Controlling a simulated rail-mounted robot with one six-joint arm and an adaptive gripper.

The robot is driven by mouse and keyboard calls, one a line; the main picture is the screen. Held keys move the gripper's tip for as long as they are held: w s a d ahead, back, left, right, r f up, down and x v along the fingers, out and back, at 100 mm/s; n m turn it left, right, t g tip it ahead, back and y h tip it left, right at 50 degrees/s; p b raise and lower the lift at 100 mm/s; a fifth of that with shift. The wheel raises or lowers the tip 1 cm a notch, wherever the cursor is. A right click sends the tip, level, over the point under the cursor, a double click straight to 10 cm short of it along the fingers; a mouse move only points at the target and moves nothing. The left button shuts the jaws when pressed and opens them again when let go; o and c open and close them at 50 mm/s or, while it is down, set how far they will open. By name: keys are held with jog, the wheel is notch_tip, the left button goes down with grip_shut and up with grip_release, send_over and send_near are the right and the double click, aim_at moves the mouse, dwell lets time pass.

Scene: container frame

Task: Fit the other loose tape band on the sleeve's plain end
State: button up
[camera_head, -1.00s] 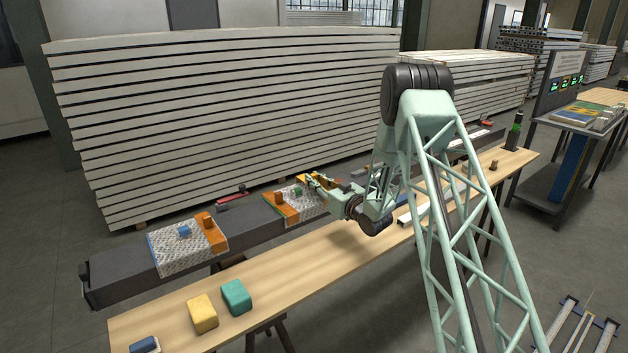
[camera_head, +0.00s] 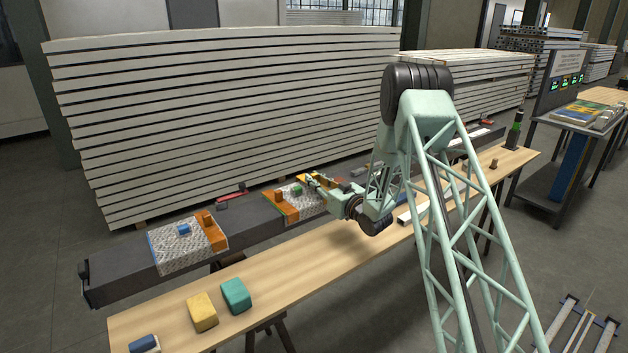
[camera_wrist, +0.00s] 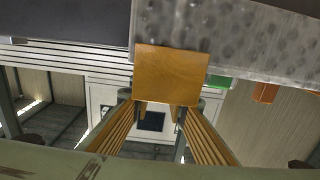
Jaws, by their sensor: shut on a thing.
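My gripper (camera_wrist: 160,108) is shut on an orange block-shaped part (camera_wrist: 170,75), which looks like the grip of an orange tape band. In the wrist view this part lies against the edge between a dark beam and a mottled silver sleeve (camera_wrist: 240,30). In the head view my gripper (camera_head: 312,181) is at the right part of the nearer-to-middle silver sleeve (camera_head: 297,191) on the dark beam (camera_head: 245,215). That sleeve has an orange band with an orange grip (camera_head: 280,198) at its left end. My gripper partly hides its right end, so I cannot tell how the held band sits.
A second silver sleeve (camera_head: 180,254) with an orange band (camera_head: 214,236) sits further left on the beam. Yellow (camera_head: 202,313) and teal (camera_head: 236,296) blocks stand on the wooden bench (camera_head: 285,270). A tall panel stack (camera_head: 230,120) rises behind.

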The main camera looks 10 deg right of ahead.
jog(key=shift+f+b, duration=0.7)
jog(key=shift+f, duration=0.35)
jog(key=o, duration=0.8)
jog(key=shift+v, duration=6)
jog(key=shift+r, duration=0.15)
